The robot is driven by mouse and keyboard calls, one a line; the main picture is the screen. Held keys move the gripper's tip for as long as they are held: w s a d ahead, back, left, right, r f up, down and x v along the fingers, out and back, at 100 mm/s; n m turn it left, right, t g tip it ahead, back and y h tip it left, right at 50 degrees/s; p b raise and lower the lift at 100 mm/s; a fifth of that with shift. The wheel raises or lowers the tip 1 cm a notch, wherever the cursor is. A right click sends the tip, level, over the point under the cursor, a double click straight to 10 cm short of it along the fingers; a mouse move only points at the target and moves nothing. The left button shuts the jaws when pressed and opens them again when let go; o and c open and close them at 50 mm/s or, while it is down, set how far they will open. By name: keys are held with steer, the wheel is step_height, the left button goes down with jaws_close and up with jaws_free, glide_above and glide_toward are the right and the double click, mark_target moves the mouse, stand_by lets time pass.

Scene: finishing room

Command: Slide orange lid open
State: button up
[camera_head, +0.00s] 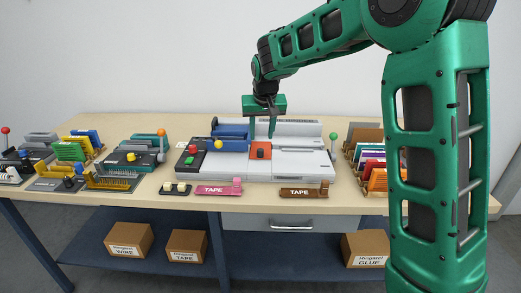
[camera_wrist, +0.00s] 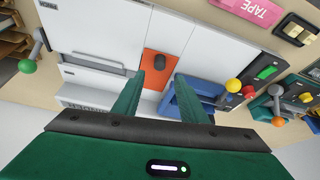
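The orange lid (camera_head: 261,151) with a dark knob lies on the top of the light grey machine (camera_head: 308,160) in the middle of the table. In the wrist view the orange lid (camera_wrist: 160,67) shows its dark knob just beyond my fingers. My gripper (camera_head: 261,137) is above the machine, pointing down, behind the lid in the head view. In the wrist view my gripper (camera_wrist: 160,76) has its two green fingers spread apart with nothing between them. The knob is not between the fingertips.
A blue part (camera_head: 231,130) stands on the machine beside my gripper. A yellow-knobbed lever (camera_head: 217,144) and a green-knobbed lever (camera_head: 333,137) stick up.

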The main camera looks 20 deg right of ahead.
mark_target(260, 150)
steer(key=x, duration=0.8)
steer(key=shift+d+f, duration=0.1)
steer(key=shift+f, duration=0.25)
jaws_close()
